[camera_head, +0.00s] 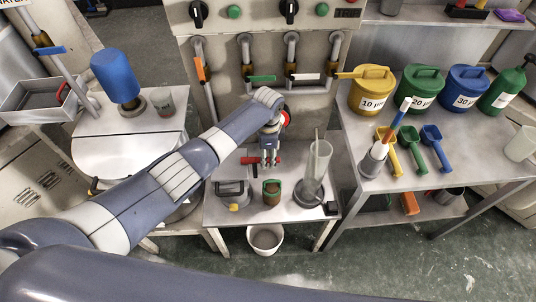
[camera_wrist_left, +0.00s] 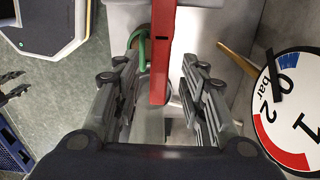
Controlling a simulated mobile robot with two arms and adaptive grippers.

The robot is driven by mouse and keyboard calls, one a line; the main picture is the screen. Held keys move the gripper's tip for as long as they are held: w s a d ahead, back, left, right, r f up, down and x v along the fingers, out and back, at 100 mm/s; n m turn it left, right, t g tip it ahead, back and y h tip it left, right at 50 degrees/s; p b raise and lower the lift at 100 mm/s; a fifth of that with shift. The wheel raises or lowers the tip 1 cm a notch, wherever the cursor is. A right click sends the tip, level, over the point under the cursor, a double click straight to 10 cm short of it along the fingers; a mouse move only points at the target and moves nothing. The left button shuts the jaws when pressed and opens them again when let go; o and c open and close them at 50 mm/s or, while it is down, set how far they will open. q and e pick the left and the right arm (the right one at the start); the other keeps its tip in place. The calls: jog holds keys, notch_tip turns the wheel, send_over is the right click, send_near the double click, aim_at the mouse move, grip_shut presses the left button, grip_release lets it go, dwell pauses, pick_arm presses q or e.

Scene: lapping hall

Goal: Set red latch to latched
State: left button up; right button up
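The red latch (camera_head: 250,160) is a red bar below the valve panel, above the small middle table. In the left wrist view the red bar (camera_wrist_left: 160,55) reaches down from the top edge to between my fingers. My left gripper (camera_head: 269,160) points down at the bar, and its wrist hides part of what lies behind. In the wrist view the left gripper (camera_wrist_left: 160,88) is open, one finger on each side of the bar, with a visible gap on both sides. Dark finger-like shapes at the wrist view's left edge may be my right gripper; their state is unclear.
A pressure gauge (camera_wrist_left: 296,110) is close on the right in the wrist view. A clear cylinder (camera_head: 318,165), a dark box (camera_head: 233,194) and a green-and-brown container (camera_head: 271,192) stand on the middle table. A white bucket (camera_head: 265,239) is below. Lidded tubs stand on the right bench.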

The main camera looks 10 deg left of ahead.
aim_at(268, 158)
pick_arm(q)
notch_tip(268, 158, up, 12)
dwell(0.6)
